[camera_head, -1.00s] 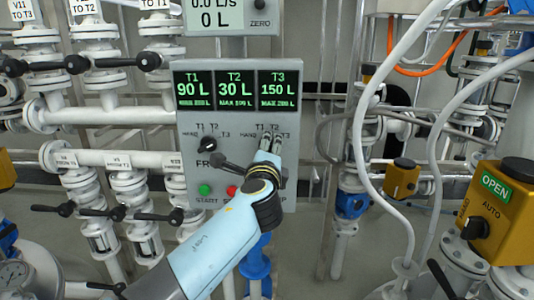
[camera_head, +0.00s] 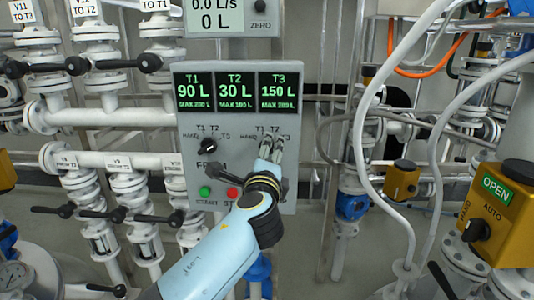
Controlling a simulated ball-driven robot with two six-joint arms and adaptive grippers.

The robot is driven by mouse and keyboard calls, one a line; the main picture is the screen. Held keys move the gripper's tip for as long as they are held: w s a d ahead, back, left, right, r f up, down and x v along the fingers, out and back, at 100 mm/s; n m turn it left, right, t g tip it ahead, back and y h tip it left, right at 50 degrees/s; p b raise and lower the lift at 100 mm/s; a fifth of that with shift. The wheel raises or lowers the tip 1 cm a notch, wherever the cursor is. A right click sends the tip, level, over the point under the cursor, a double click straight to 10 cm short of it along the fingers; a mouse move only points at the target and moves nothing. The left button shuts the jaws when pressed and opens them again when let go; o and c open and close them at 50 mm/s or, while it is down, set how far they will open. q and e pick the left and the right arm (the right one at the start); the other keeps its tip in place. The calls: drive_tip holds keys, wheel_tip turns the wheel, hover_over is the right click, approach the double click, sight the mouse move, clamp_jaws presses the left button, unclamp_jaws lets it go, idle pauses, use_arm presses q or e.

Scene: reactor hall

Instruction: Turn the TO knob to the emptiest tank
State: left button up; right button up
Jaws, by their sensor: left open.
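The grey control panel (camera_head: 187,133) stands in the middle of the head view. Its displays (camera_head: 236,90) read T1 90 L, T2 30 L and T3 150 L. The black FROM knob (camera_head: 208,147) is on the left of the panel, with HAND, T1, T2 and T3 marks around it. Similar marks stand on the right, where my left gripper (camera_head: 271,145) is at the panel face. Its fingers are open, and the TO knob is hidden behind them. I cannot tell whether they touch it. My right gripper is not in view.
A green START button (camera_head: 205,191) and a red button (camera_head: 233,193) sit low on the panel, close to my left arm. White valve pipes (camera_head: 95,112) fill the left. White hoses (camera_head: 368,150) and a yellow OPEN/AUTO box (camera_head: 490,215) are on the right.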

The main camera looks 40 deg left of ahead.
use_arm(q)
drive_tip(key=shift+v, duration=2.35)
